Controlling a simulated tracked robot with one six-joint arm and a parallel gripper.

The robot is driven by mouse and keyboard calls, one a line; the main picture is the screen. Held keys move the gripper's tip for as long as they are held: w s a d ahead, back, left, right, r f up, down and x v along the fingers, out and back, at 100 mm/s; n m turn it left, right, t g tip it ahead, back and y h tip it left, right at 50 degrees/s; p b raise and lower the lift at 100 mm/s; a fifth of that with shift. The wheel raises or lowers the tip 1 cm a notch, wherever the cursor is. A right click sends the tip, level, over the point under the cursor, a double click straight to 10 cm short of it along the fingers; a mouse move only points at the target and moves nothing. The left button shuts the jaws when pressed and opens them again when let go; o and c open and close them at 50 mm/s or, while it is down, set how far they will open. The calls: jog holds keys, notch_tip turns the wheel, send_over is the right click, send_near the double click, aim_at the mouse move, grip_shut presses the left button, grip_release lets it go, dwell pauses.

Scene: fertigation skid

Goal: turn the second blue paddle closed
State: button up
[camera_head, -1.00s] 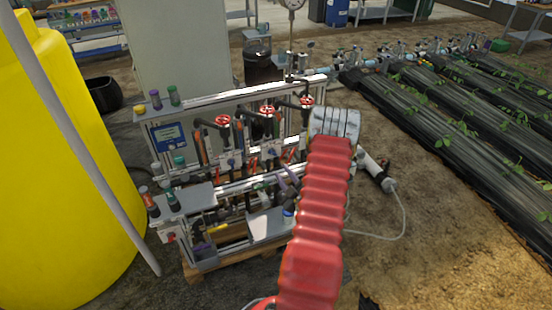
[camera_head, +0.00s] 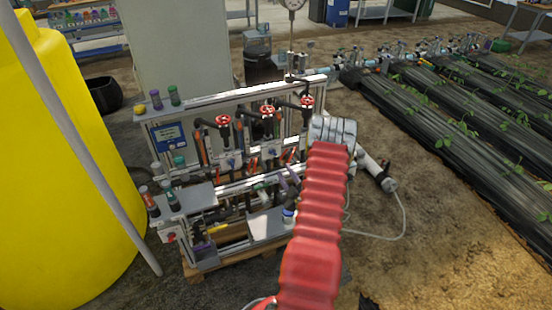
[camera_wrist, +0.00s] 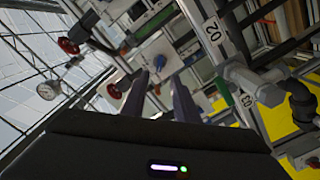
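The skid's panel carries white valve boxes with small blue paddles. One blue paddle (camera_head: 232,162) is under the left red handwheel, and another (camera_head: 271,152) is under the middle one; both are tiny in the head view. In the wrist view a blue paddle (camera_wrist: 159,62) on a white plate lies beyond and between my fingertips. My gripper (camera_wrist: 160,76) has two dark purple fingers, apart, with nothing seen between them. In the head view my gripper (camera_head: 289,182) is in front of the skid's right half, partly hidden by my arm. I cannot tell the gap to the paddle.
Red handwheels (camera_head: 223,120) and dark pipes stand out from the skid frame. In the wrist view a red handwheel (camera_wrist: 69,46) and a pressure gauge (camera_wrist: 47,90) are left, grey pipe fittings (camera_wrist: 252,82) right. A yellow tank (camera_head: 60,190) stands left of the skid.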

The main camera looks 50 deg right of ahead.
aim_at(274, 155)
jog(key=x, duration=1)
jog(key=shift+c, duration=0.3)
grip_shut()
